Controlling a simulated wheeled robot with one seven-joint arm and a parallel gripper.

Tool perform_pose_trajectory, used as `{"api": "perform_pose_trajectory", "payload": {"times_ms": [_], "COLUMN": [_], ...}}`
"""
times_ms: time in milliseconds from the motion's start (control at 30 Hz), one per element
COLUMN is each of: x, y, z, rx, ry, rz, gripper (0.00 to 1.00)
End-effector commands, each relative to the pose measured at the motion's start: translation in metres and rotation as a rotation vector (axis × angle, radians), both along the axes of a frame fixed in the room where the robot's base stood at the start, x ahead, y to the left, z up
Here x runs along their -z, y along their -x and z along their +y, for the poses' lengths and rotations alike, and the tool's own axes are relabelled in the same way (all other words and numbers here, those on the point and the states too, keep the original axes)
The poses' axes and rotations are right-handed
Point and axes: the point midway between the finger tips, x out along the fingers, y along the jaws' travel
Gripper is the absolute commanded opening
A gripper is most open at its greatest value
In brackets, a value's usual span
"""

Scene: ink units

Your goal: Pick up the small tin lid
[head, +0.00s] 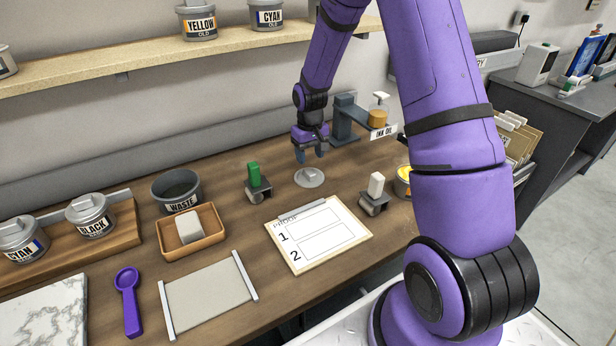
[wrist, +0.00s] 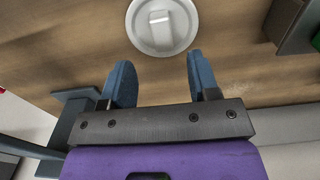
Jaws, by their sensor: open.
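The small tin lid (head: 309,177) is a round grey disc with a raised grip on top. It lies flat on the wooden table in the head view, behind the proof board. It also shows in the wrist view (wrist: 162,45) at the top, just beyond the fingertips, with its raised grip in the middle. My gripper (head: 310,155) points down above the table, just behind and above the lid. Its two blue fingers (wrist: 158,72) are apart with nothing between them, and they look clear of the lid.
A green-handled roller (head: 256,185) stands left of the lid and a white-handled roller (head: 375,195) to the right. The proof board (head: 318,236) lies in front. The ink oil stand (head: 345,118) is behind right. A yellow tin (head: 403,178) sits partly behind my arm.

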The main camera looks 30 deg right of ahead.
Motion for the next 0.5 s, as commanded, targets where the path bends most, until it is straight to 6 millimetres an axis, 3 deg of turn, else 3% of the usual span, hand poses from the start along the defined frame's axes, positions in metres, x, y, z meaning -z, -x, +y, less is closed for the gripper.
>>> {"api": "perform_pose_trajectory", "payload": {"times_ms": [267, 500], "x": [0.015, 0.047], "y": [0.001, 0.002], "z": [0.001, 0.004], "rx": [-0.001, 0.000], "ry": [0.000, 0.000], "rz": [0.001, 0.003], "gripper": [0.55, 0.55]}}
